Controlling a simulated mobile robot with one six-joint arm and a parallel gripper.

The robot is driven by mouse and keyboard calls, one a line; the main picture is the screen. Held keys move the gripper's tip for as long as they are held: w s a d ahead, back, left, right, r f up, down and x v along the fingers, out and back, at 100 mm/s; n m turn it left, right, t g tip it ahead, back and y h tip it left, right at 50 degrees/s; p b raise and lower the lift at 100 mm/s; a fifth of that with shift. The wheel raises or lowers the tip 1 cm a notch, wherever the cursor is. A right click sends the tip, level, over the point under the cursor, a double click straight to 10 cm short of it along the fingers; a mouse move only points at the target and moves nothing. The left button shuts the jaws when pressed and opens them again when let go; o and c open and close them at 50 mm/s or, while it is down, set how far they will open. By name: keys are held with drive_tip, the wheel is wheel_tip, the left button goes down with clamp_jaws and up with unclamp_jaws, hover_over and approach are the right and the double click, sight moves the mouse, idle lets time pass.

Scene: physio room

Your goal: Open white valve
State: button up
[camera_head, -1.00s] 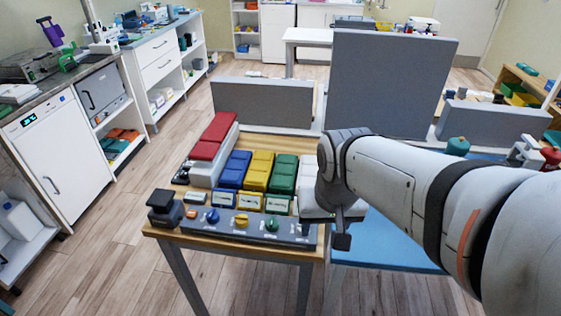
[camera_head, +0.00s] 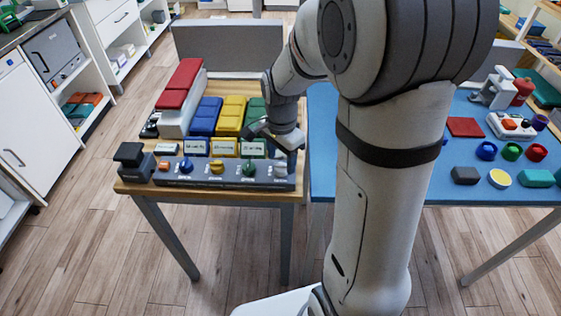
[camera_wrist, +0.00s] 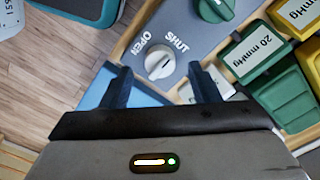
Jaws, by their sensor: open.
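The white valve (camera_wrist: 160,63) is a round knob with a raised bar on the grey valve panel (camera_wrist: 190,28). The words OPEN and SHUT are printed beside it. Its bar is tilted, with one end seeming to lean toward SHUT. My gripper (camera_wrist: 158,70) is open, one finger on either side of the valve in the wrist view; I cannot tell whether they touch it. In the head view my gripper (camera_head: 280,148) is over the right end of the panel, above the valve (camera_head: 280,168), which is partly hidden.
A green valve (camera_head: 249,168), a yellow valve (camera_head: 217,167) and a blue valve (camera_head: 186,165) sit left along the panel. Labelled coloured blocks stand behind. A dark square-topped device (camera_head: 130,155) is at the left end. A blue table (camera_head: 425,170) with small items is to the right.

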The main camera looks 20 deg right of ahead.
sight(281, 168)
drive_tip(key=shift+f, duration=1.2)
drive_tip(key=c, duration=1)
drive_tip(key=shift+o, duration=0.2)
